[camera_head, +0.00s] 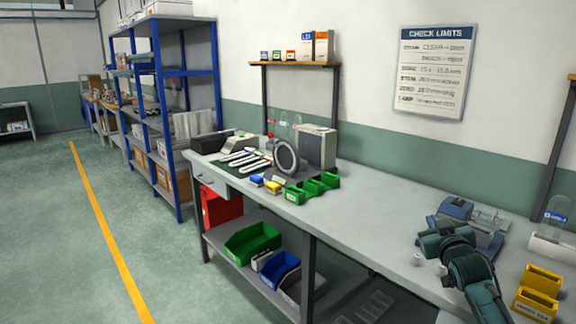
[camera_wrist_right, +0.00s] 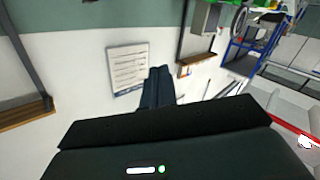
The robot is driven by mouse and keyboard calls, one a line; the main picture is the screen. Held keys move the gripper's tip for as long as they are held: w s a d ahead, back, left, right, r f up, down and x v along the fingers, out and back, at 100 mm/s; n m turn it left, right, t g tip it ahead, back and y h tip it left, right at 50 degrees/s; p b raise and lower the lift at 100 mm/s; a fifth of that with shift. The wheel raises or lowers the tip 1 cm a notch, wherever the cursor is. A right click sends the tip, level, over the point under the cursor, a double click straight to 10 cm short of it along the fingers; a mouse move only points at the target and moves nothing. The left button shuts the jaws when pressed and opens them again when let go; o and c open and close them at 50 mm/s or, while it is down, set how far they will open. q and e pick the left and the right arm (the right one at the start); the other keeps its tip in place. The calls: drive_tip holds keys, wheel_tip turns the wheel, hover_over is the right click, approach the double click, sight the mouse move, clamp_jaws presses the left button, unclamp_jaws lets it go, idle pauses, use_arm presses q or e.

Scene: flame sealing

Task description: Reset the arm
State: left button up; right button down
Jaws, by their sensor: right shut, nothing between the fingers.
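My right arm comes in at the lower right of the head view, over the bench's right end. The right gripper's two dark fingers (camera_wrist_right: 158,86) show in the right wrist view, pressed together with nothing between them. They point toward the white wall beside the sign (camera_wrist_right: 127,68) and touch nothing that I can see. My left gripper does not show in either view.
A grey workbench (camera_head: 365,215) runs along the wall; its middle stretch is clear. A blue-grey device (camera_head: 456,209) sits just beyond my right arm. Yellow bins (camera_head: 540,285) stand to its right. Green bins (camera_head: 313,187) and a round-framed grey device (camera_head: 286,157) stand at the left.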

drive_tip(key=s+a+f+n+g+y, duration=0.1)
drive_tip(key=s+a+f+g+y, duration=0.1)
drive_tip(key=s+a+f, duration=0.6)
drive_tip(key=s+a+f+n+g+y, duration=0.15)
drive_tip(key=s+a+f, duration=0.25)
drive_tip(key=s+f, duration=0.65)
drive_tip(key=s+a+f+g, duration=0.1)
drive_tip(key=s+a+f, duration=0.1)
drive_tip(key=s, duration=0.5)
drive_tip(key=s+a+f+m+g+y, duration=0.1)
drive_tip(key=s+a+f, duration=0.2)
drive_tip(key=s, duration=0.4)
drive_tip(key=s+a+f+m+g+y, duration=0.1)
drive_tip(key=s+a+f, duration=0.2)
drive_tip(key=s, duration=0.4)
drive_tip(key=shift+a, duration=0.7)
